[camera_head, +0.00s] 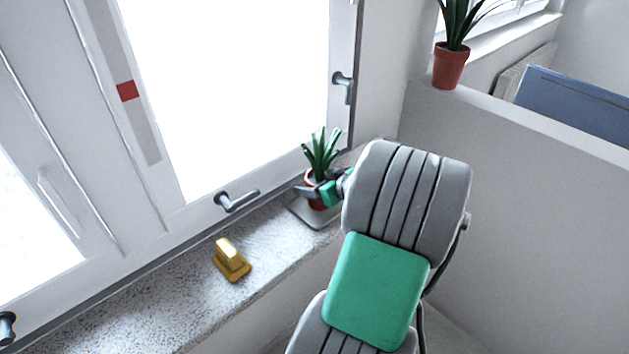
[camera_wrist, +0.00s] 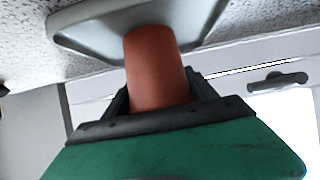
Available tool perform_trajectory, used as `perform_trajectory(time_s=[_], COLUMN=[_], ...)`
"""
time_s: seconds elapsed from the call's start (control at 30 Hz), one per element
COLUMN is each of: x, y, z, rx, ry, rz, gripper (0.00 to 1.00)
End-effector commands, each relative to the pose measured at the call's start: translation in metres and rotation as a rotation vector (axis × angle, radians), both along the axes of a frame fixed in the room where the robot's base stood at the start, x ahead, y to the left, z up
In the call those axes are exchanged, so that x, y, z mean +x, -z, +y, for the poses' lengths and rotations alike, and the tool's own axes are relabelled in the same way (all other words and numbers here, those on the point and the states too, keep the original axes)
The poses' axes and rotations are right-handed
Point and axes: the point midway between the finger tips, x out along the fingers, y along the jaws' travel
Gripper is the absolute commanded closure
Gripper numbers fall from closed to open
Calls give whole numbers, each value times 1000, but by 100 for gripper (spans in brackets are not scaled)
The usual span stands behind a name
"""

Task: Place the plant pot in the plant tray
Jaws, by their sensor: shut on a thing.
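The plant pot (camera_head: 315,201) is a small terracotta pot with a green spiky plant, on the windowsill side of the head view. My gripper (camera_head: 321,192) is shut on it, with a finger showing at its left. In the wrist view the pot (camera_wrist: 157,72) stands between the two dark fingers of my gripper (camera_wrist: 160,98). The plant tray (camera_head: 300,210) is a shallow grey tray on the sill under the pot; its rim also shows in the wrist view (camera_wrist: 85,22). The pot's base overlaps the tray; I cannot tell whether it touches. The plant is out of the wrist view.
A yellow-gold block-like object (camera_head: 230,260) stands on the speckled windowsill (camera_head: 150,300) left of the tray. A window handle (camera_head: 236,199) juts out above the sill. Another potted plant (camera_head: 449,66) stands on the partition ledge at upper right. Bare sill lies between block and tray.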

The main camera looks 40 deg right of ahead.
Motion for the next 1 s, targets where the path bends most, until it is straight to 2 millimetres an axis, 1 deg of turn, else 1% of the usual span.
perform_trajectory(time_s=[0.23,0.4,0.43,0.67,0.9,1.0], x=[0,0,0,0,0,0], y=[1,6,6,5,5,-2], z=[-1,-1,-1,-1,-1,-1], rx=[-5,-5,-3,-3,-3,-3], ry=[1,1,1,1,1,1], rz=[-3,-3,-1,-1,-1,-1], gripper=[97,97,32,13,12,12])
